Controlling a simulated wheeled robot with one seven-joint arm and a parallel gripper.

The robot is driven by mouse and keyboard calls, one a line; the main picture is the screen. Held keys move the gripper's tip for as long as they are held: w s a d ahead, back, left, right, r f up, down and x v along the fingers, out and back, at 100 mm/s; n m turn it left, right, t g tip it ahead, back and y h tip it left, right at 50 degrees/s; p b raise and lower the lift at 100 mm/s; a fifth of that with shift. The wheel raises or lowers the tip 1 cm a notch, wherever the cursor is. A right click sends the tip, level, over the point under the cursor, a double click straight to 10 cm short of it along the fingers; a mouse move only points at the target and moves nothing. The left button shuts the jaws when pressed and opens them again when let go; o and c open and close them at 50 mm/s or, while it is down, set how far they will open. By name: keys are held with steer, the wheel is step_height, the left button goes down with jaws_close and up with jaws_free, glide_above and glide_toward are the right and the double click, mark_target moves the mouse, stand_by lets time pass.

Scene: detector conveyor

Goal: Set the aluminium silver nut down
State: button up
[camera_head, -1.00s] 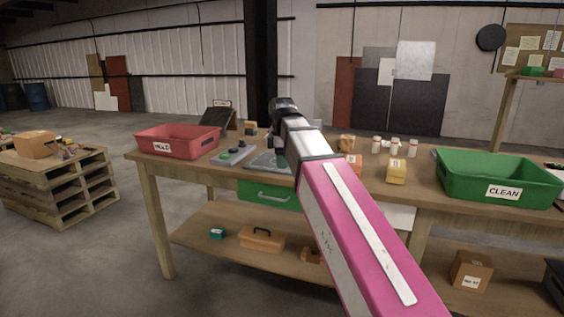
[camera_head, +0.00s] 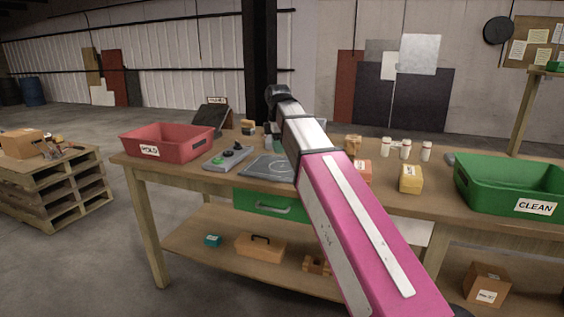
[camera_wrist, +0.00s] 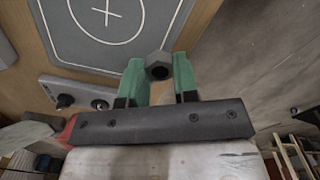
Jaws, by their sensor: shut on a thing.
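In the wrist view my gripper (camera_wrist: 160,75) has green fingers shut on the silver nut (camera_wrist: 158,58), a grey hex nut with a dark hole. The nut is held at the fingertips, beside a grey pad with a white circle and cross (camera_wrist: 85,42). How high it is above the table I cannot tell. In the head view the pad (camera_head: 268,168) lies on the wooden table, and my pink and silver arm reaches over the table. My gripper and the nut are hidden behind the arm there.
A red HOLD bin (camera_head: 170,142) stands at the table's left and a green CLEAN bin (camera_head: 512,185) at its right. A control box with a green button (camera_head: 228,157) sits left of the pad. A yellow box (camera_head: 411,178) and several white bottles (camera_head: 405,149) stand right of my arm.

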glide_above(282, 166)
step_height(282, 166, down, 4)
steer(key=shift+s+f, duration=0.15)
steer(key=shift+f, duration=2.1)
steer(key=shift+f, duration=0.1)
steer(key=o, duration=0.9)
step_height(282, 166, up, 12)
